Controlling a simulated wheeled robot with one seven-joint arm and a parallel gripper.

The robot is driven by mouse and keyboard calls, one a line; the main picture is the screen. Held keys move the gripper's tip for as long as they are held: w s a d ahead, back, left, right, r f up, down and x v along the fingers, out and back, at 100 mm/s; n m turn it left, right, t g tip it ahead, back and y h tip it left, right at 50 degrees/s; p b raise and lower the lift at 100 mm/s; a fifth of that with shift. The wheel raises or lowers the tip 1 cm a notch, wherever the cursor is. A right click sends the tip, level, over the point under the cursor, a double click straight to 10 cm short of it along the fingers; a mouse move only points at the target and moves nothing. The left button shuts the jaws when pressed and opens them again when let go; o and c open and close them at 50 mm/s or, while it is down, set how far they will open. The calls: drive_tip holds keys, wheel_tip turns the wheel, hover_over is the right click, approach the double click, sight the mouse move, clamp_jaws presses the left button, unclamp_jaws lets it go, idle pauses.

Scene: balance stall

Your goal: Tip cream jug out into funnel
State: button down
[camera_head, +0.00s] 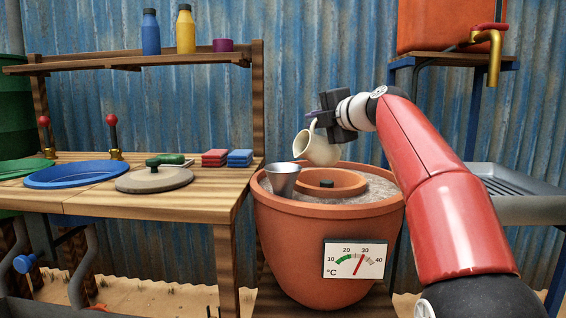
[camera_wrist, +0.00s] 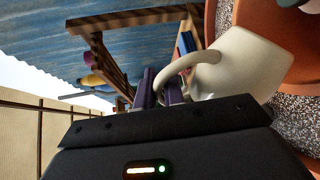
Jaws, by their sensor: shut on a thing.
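The cream jug (camera_head: 322,152) is held in the air above the clay pot, tilted with its mouth toward the left. My gripper (camera_head: 317,121) is shut on the jug's handle. In the wrist view the purple fingers of my gripper (camera_wrist: 160,92) close on the handle, and the cream jug's body (camera_wrist: 240,65) lies to their right. The grey metal funnel (camera_head: 283,181) stands at the pot's left side, below and left of the jug's mouth. No stream shows between jug and funnel. The jug's inside is hidden.
The terracotta pot (camera_head: 300,235) holds grey grit, an inner clay ring (camera_head: 345,180) and a dial (camera_head: 355,259). The wooden bench (camera_head: 110,208) at left carries a blue plate (camera_head: 75,175), a stone lid (camera_head: 153,181) and red and blue blocks. A brass tap (camera_head: 494,60) hangs upper right.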

drive_tip(key=shift+w+d+f+m+b, duration=0.25)
drive_tip(key=shift+d+f+m+b, duration=0.3)
drive_tip(key=shift+f+m+b, duration=0.2)
drive_tip(key=shift+w+d+m+y, duration=0.2)
drive_tip(key=shift+d+m+y, duration=0.1)
drive_tip(key=shift+m, duration=0.15)
drive_tip(key=w+d+f+m+y+b, duration=0.2)
drive_tip(key=w+d+f+m, duration=0.1)
drive_tip(key=d+m, duration=0.4)
drive_tip(key=shift+w+d+f+m+t+b, duration=0.2)
drive_tip(key=shift+w+f+m+t+b, duration=0.3)
drive_tip(key=shift+m, duration=0.7)
drive_tip(key=shift+w+r+g, duration=0.1)
drive_tip(key=shift+g, duration=0.2)
